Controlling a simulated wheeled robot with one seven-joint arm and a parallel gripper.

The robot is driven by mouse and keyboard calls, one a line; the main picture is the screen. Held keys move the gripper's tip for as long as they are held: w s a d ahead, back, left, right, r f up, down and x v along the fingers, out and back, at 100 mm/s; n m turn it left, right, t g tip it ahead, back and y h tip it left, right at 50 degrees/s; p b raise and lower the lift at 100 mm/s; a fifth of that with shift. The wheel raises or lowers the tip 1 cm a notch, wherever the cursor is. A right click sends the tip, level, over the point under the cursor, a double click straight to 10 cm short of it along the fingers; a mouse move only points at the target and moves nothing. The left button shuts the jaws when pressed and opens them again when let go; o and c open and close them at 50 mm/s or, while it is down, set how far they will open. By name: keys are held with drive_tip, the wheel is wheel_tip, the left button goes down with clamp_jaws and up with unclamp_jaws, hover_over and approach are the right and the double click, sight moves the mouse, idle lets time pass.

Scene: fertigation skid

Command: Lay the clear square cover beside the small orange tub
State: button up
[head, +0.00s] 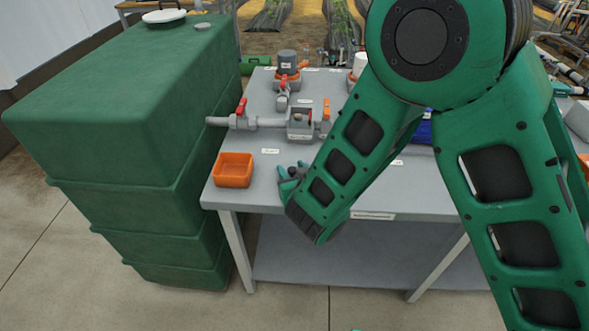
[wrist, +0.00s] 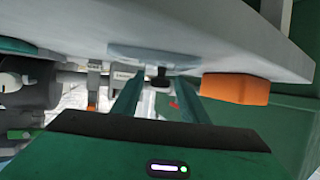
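The small orange tub (head: 233,170) sits on the grey bench top near its front left corner. In the wrist view, which is tipped over, the tub (wrist: 235,88) is right of my fingers. The clear square cover (wrist: 128,52) shows there as a pale, bluish flat plate against the bench top, with a dark knob (wrist: 158,76). My gripper (wrist: 159,88) has its two teal fingers apart, one on each side of the knob, with gaps visible. In the head view my gripper (head: 290,172) is low over the bench, right of the tub. My arm hides much there; I cannot make out the cover.
Grey pipework with red-handled valves (head: 241,108) runs behind the tub. A tall green stack (head: 120,120) stands close left of the bench. A blue bin (head: 424,130) is partly hidden behind my arm. A strip of bench top between tub and gripper looks clear.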

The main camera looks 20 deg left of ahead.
drive_tip(key=shift+r, duration=0.15)
drive_tip(key=v, duration=0.9)
drive_tip(key=shift+s+d, duration=0.15)
drive_tip(key=shift+s, duration=0.1)
drive_tip(key=shift+s+d, duration=0.25)
drive_tip(key=shift+s, duration=0.15)
drive_tip(key=shift+s+d+r, duration=0.4)
drive_tip(key=shift+s+r, duration=0.05)
